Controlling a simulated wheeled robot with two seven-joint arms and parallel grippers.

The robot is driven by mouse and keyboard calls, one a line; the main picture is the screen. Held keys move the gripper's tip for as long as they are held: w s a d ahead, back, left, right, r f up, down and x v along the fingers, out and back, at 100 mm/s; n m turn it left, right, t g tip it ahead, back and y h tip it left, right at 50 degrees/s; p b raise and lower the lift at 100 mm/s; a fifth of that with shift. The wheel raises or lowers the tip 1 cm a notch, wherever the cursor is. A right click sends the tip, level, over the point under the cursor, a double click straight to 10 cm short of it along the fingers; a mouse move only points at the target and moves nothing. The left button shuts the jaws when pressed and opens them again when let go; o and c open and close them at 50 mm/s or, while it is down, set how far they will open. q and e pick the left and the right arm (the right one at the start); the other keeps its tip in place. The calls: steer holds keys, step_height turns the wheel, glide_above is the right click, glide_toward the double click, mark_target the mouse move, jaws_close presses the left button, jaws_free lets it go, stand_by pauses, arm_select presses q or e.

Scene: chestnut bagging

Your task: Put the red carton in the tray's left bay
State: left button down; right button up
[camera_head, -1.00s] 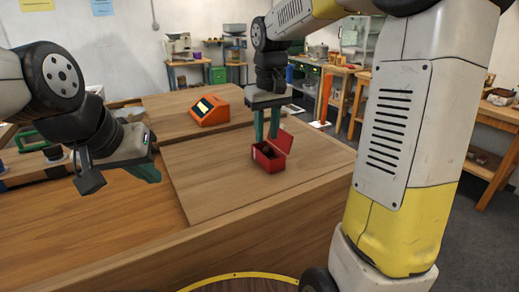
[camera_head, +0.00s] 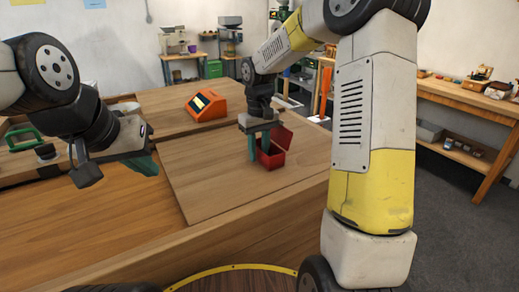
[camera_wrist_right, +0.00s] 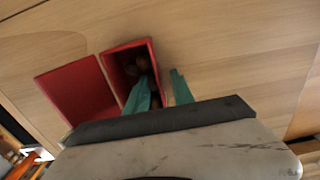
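The red carton (camera_head: 275,158) stands on the raised wooden board with its lid open; dark brown contents show inside in the wrist view, where the carton (camera_wrist_right: 120,62) lies beside its open lid (camera_wrist_right: 78,92). My right gripper (camera_head: 258,157) points down at the carton's left side. In the wrist view its two teal fingers (camera_wrist_right: 160,90) are apart, one over the carton's opening and one outside, with the carton's wall between them. Contact is unclear. My left gripper (camera_head: 146,166) hangs over the table at left, away from the carton; its finger gap is hidden. I cannot make out a tray with bays.
An orange device (camera_head: 207,106) stands behind the carton on the table. The wooden board (camera_head: 200,185) left of and in front of the carton is clear.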

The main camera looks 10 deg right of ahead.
jaws_close()
stand_by(1.4)
